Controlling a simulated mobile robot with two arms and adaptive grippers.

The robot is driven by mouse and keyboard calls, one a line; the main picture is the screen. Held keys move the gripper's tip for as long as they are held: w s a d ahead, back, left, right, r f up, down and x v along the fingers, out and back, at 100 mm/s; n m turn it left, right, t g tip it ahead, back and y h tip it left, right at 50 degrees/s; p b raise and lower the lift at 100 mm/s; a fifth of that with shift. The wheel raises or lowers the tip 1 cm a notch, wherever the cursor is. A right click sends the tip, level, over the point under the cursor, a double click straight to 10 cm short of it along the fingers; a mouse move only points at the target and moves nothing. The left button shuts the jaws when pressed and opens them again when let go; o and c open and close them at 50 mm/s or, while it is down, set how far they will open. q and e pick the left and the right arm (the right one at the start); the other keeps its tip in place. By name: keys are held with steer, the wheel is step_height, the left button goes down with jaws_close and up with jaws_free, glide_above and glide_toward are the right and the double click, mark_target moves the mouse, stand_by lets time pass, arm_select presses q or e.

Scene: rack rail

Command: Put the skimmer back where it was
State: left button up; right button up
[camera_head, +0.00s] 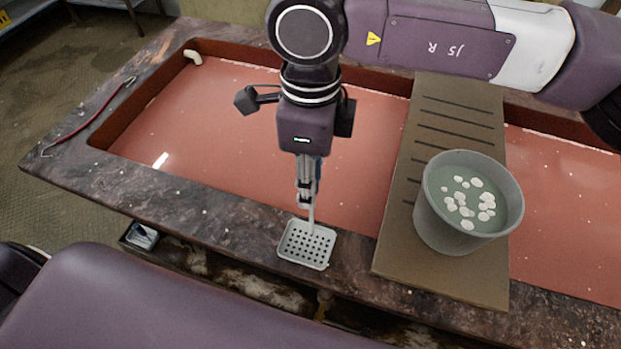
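The skimmer (305,245) has a square, pale grey, perforated head and a thin handle that rises into my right gripper. My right gripper (308,203) points down over the near rim of the basin and is shut on the handle. The upper part of the handle is hidden by the gripper. The head is over the near stone rim; I cannot tell whether it touches it. My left gripper is not in view; only a purple link of mine shows along the bottom.
A basin of reddish liquid (240,125) has a wide dark stone rim (180,205). A slotted brown board (445,270) bridges it, bearing a grey bucket (450,228) with white pieces in liquid. A red hooked rod (95,118) lies on the left rim. A small tray (141,236) sits below the near rim.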

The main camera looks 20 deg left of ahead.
step_height(320, 180, up, 11)
steer(key=shift+r+b, duration=0.2)
steer(key=shift+b, duration=0.8)
